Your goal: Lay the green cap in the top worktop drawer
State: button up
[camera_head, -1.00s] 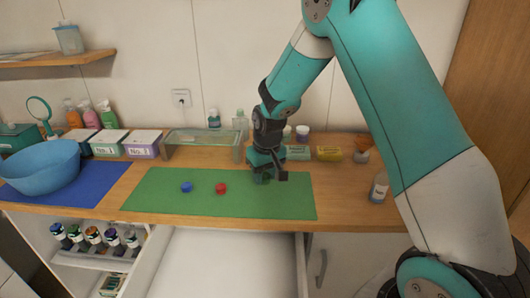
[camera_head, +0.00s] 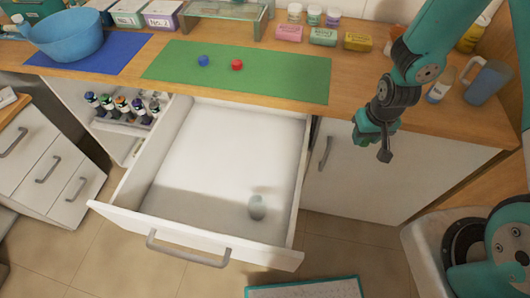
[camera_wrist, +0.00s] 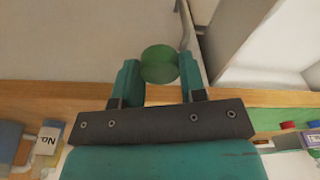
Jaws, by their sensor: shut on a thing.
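The green cap (camera_wrist: 160,63) is held between the two fingers of my gripper (camera_wrist: 160,75) in the wrist view. In the head view my gripper (camera_head: 376,145) hangs in front of the worktop's right part, to the right of the open drawer and higher than it. I cannot make out the cap there. The top worktop drawer (camera_head: 190,227) is pulled out below the green mat.
A blue cap (camera_head: 203,61) and a red cap (camera_head: 237,64) lie on the green mat (camera_head: 290,85). A blue bowl (camera_head: 68,42) stands at the left. A closed cabinet door (camera_head: 350,185) with a handle is right of the drawer. A bottle and a jug (camera_head: 487,82) stand at the right.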

aim_at(187, 197)
jog(key=z, duration=1.45)
jog(key=k, duration=0.95)
jog(key=u, duration=1.55)
jog(key=i, duration=0.5)
